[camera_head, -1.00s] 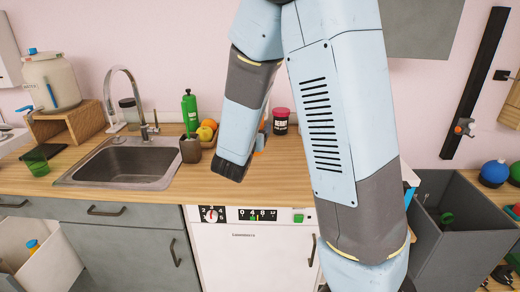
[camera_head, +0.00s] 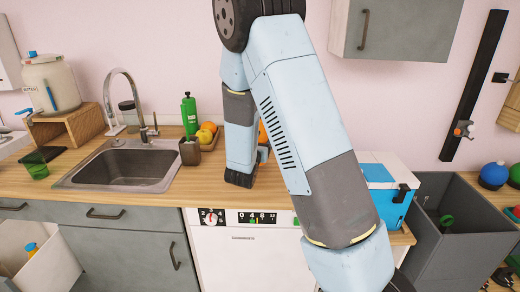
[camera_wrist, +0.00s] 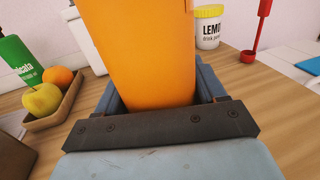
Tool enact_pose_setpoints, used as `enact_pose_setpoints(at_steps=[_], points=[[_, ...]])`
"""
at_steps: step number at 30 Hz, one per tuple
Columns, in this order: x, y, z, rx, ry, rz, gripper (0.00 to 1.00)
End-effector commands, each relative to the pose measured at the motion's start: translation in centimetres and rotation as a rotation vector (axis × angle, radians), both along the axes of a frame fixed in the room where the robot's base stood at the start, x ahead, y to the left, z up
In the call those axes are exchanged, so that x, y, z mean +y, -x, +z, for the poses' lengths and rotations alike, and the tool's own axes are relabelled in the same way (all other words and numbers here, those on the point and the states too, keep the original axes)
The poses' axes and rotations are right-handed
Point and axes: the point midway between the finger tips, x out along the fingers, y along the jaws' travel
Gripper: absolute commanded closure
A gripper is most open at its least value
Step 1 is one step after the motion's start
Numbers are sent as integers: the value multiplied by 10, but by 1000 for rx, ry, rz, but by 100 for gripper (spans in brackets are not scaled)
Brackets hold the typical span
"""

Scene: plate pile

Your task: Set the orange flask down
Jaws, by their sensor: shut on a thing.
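The orange flask (camera_wrist: 140,45) stands large and near upright in the wrist view, between my gripper's fingers. My gripper (camera_wrist: 157,90) is shut on it. The flask's lower end is hidden by the gripper body, so I cannot tell whether it touches the wooden worktop (camera_wrist: 275,90). In the head view only a sliver of the orange flask (camera_head: 263,133) shows behind my arm. My gripper (camera_head: 262,154) is there over the worktop, right of the fruit tray, mostly hidden by my arm.
A fruit tray (camera_wrist: 56,115), a green bottle (camera_wrist: 18,62) and a brown cup (camera_head: 190,152) are left of the gripper. A yellow-lidded jar (camera_wrist: 208,30) and red utensil (camera_wrist: 258,35) stand behind, right. A blue-and-white box (camera_head: 380,175) is farther right. Bare worktop lies right of the flask.

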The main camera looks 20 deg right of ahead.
Motion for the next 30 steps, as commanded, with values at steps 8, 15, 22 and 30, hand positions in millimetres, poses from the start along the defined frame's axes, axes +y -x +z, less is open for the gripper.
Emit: enact_pose_setpoints(at_steps=[8, 15, 22, 30], points=[[1, 1, -26, 1, 0, 1, 83], [1, 1, -26, 0, 0, 1, 83], [1, 1, -28, 2, 0, 1, 17], [1, 1, -28, 1, 0, 1, 5]])
